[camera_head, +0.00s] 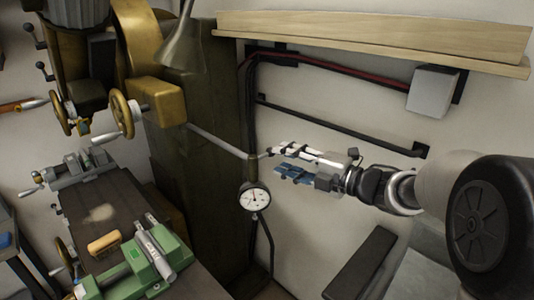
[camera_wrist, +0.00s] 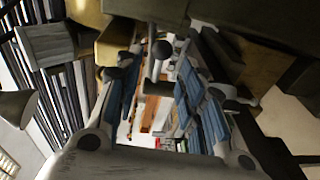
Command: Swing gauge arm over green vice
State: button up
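The green vice (camera_head: 150,262) stands on the milling table at the lower left of the head view. The gauge arm (camera_head: 222,141) is a thin grey rod running from beside the machine column to a joint, with a white round dial (camera_head: 254,199) hanging below it. A short end of the rod points right toward my gripper (camera_head: 277,158). My gripper is open, its blue pads apart. In the wrist view, a dark ball knob (camera_wrist: 161,49) on a pale stem shows between the fingers of my gripper (camera_wrist: 160,65). I cannot tell whether either finger touches it.
A second, grey vice (camera_head: 80,168) and a tan block (camera_head: 104,243) are on the milling table (camera_head: 95,208). Brass handwheels (camera_head: 128,116) and a lamp (camera_head: 183,48) are above. A wooden shelf (camera_head: 370,38) and a grey box (camera_head: 433,91) are on the wall.

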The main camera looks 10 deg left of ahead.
aim_at(269, 155)
jog(key=x, duration=0.6)
jog(key=shift+w+a, duration=0.1)
jog(key=shift+a, duration=0.1)
grip_shut()
dwell(0.5)
